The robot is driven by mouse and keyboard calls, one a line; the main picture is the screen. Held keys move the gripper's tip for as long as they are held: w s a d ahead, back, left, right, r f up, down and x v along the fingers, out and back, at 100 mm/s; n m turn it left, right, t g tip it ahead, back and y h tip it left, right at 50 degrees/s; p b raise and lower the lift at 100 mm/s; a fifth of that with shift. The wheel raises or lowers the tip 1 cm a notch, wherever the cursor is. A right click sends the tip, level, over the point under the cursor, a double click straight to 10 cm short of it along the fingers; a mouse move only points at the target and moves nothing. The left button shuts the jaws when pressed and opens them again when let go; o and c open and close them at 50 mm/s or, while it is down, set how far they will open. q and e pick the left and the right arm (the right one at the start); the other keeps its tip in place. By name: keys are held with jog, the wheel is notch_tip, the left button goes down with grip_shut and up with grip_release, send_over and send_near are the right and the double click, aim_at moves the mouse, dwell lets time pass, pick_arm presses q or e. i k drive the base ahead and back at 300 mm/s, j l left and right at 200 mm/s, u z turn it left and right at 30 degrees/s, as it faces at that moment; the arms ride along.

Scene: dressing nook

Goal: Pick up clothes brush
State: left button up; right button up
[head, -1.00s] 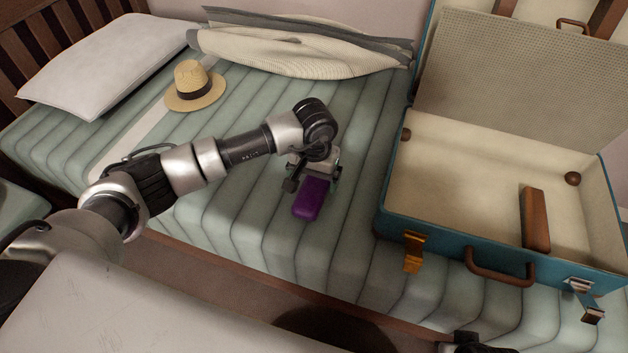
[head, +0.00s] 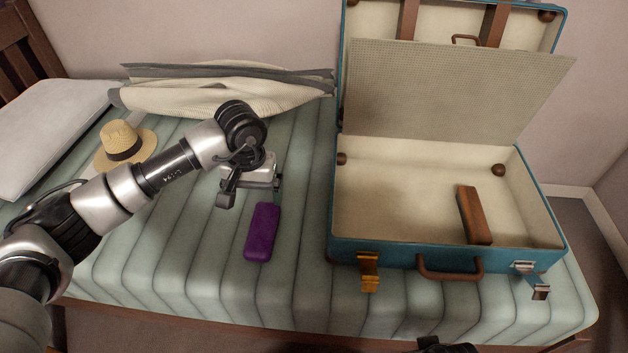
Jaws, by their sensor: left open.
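A brown wooden block-like piece, which looks like the clothes brush (head: 474,215), lies in the right part of the open suitcase (head: 400,255). Its bristles cannot be made out. My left gripper (head: 248,190) is open and empty over the bed, well to the left of the suitcase and just behind a purple case (head: 262,232). A dark part at the bottom edge looks like the tip of my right gripper (head: 446,346); most of it is out of frame and its jaws cannot be judged.
A straw hat (head: 124,147), a white pillow (head: 45,130) and a folded cream and grey textile (head: 215,95) lie on the striped bed (head: 300,290). The suitcase lid stands open at the back. The suitcase floor left of the brush is clear.

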aim_at(476, 229)
jog(key=i+l+z, duration=0.1)
jog(key=l, duration=0.3)
jog(key=l+z, duration=0.1)
jog(key=l, duration=0.35)
jog(key=i+l+z, duration=0.15)
jog(key=l, duration=0.2)
jog(key=i+l+z, duration=0.1)
jog(key=l, duration=0.3)
jog(key=i, duration=0.05)
